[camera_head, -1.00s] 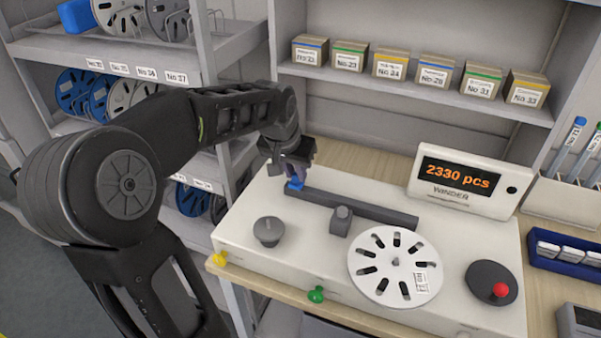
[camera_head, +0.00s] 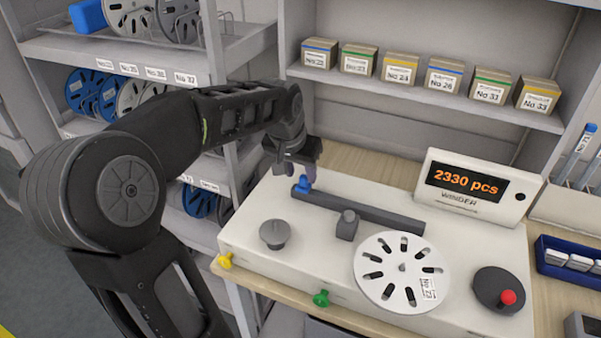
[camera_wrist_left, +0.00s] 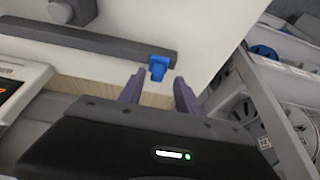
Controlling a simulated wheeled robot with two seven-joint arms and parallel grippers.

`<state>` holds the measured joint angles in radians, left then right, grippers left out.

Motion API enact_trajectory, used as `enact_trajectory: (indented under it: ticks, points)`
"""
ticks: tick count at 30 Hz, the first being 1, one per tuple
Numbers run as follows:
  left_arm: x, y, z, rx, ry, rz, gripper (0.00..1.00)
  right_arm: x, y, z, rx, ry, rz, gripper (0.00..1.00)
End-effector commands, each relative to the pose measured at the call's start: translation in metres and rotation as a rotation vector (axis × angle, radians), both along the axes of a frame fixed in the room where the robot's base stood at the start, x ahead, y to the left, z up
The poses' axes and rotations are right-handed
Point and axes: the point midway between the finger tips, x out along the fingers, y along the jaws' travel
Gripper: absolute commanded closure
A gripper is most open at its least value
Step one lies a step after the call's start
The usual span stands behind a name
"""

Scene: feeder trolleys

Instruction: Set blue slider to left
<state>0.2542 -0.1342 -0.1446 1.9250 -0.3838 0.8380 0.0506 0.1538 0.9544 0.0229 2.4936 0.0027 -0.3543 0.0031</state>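The blue slider (camera_head: 304,184) is at the left end of the dark grey rail (camera_head: 372,212) on the white winder (camera_head: 245,225). In the left wrist view the slider (camera_wrist_left: 158,66) sits at the end of the rail (camera_wrist_left: 100,45), ahead of the fingertips. My left gripper (camera_wrist_left: 158,82) is open, one finger to each side just short of the slider, with a gap between them and no grip on it. In the head view the left gripper (camera_head: 297,165) is behind and above the slider. My right gripper is not in view.
A grey block (camera_head: 347,225) stands against the rail's front. A white reel (camera_head: 390,290), a dark knob (camera_head: 274,234) and a red-knobbed crank (camera_head: 497,290) are on the winder. The display (camera_head: 470,187) reads 2330 pcs. A reel shelf (camera_head: 150,60) stands left, close to my arm.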

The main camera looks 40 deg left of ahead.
Motion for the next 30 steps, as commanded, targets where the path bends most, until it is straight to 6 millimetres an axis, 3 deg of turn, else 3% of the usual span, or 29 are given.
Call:
enact_trajectory:
  ticks: [12, 30]
  points:
    - [-0.022, -0.007, 0.057, 0.002, -0.004, 0.001, 0.60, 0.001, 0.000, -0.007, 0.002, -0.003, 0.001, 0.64]
    - [-0.025, -0.008, 0.063, 0.001, -0.001, 0.001, 0.60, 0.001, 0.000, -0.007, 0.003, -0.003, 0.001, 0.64]
